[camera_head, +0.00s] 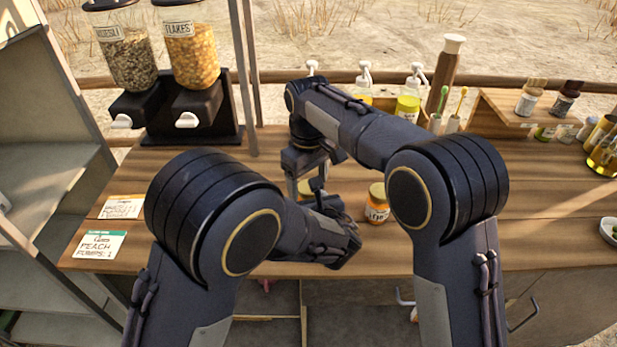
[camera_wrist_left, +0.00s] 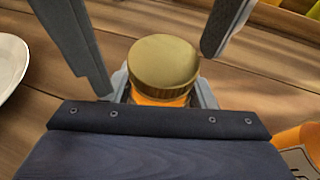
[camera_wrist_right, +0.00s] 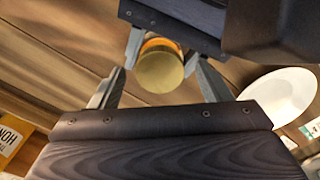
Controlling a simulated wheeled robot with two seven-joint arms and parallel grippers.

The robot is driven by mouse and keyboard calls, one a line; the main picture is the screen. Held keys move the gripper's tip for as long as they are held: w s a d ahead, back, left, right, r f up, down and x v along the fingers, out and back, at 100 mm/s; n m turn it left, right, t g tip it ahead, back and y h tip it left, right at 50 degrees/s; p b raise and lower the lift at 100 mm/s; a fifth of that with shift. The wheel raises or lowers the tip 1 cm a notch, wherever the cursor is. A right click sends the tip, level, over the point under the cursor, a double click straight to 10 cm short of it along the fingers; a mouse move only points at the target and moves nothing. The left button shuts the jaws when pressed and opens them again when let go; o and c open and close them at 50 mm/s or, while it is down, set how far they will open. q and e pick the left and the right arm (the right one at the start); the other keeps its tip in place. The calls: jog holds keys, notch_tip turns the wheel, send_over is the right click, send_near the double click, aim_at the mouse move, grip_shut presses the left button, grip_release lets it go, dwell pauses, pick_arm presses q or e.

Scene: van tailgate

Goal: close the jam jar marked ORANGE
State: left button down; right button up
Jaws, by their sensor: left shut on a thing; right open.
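An orange jar with a gold lid (camera_wrist_left: 163,65) stands between the fingers of my left gripper (camera_wrist_left: 165,88). The left gripper is shut on the jar body, below the lid. The lid sits on top of the jar; I cannot tell how tightly. My right gripper (camera_wrist_right: 162,52) is open, its fingers on either side of the lid (camera_wrist_right: 160,73) with gaps. In the head view my right gripper (camera_head: 308,168) points down over the jar (camera_head: 305,187), which my arms mostly hide. Its label cannot be read.
Another orange jar (camera_head: 377,205) stands to the right on the counter. A white plate (camera_wrist_right: 280,95) lies close by. Cereal dispensers (camera_head: 190,60) stand at the back left, pump bottles (camera_head: 408,105) behind my right arm. Cards (camera_head: 98,245) lie at the left edge.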

notch_tip(320, 180, up, 12)
dwell(0.5)
pick_arm(q)
jog(key=c, duration=0.5)
grip_release()
jog(key=v, duration=0.7)
jog(key=shift+s+d+r, duration=0.15)
jog(key=shift+s, duration=0.25)
pick_arm(e)
jog(key=shift+f, duration=0.15)
